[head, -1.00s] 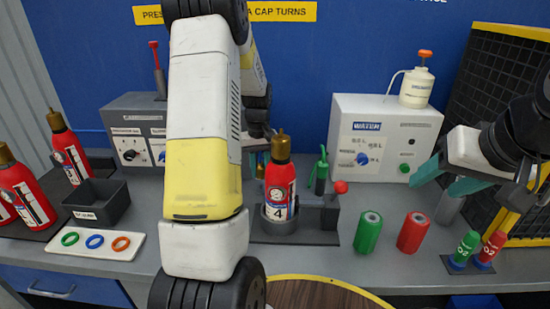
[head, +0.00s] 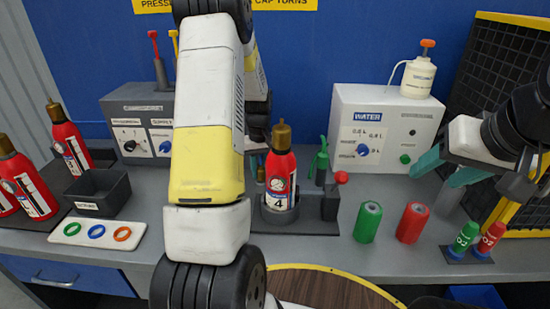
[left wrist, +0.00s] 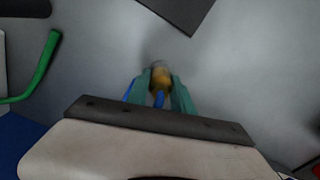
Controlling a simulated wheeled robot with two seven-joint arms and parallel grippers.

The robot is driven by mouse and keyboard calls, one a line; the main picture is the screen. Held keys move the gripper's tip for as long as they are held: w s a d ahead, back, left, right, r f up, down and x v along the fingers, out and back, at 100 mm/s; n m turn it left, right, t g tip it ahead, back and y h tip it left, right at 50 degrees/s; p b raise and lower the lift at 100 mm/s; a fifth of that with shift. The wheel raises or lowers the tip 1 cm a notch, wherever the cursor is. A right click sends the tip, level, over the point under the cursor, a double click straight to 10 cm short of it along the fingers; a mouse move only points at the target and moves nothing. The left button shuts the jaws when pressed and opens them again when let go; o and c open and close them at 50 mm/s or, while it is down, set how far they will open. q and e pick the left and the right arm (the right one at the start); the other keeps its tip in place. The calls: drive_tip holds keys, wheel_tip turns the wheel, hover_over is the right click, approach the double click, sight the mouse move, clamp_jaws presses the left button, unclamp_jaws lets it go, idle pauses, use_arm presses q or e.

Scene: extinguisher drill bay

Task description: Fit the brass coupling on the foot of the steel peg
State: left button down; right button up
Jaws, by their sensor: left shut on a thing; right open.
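My left gripper (left wrist: 160,88) is shut on a small brass piece with blue on it, which looks like the brass coupling (left wrist: 160,76). In the head view the brass piece (head: 261,174) shows just left of the red extinguisher, low over the bench; my left arm hides most of the left gripper. Whether the piece touches anything below is unclear. My right gripper (head: 446,168) is open at the right, its teal fingers apart. A grey metal cylinder (head: 450,204) stands just below it, outside the fingers. I cannot make out the steel peg or its foot for certain.
A red extinguisher (head: 280,182) stands in a dark holder (head: 318,208) beside the brass piece. Green (head: 368,222) and red (head: 412,223) cylinders stand to the right. A black bin (head: 99,195) and ring tray (head: 97,234) lie at left. The white water box (head: 384,125) stands behind.

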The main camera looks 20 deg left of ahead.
sight(261, 166)
use_arm(q)
drive_tip(key=shift+f, duration=0.1)
idle(0.3)
drive_tip(key=c, duration=1)
unclamp_jaws()
drive_tip(key=shift+c, duration=0.2)
wheel_tip(261, 166, up, 8)
drive_tip(key=shift+f, duration=0.1)
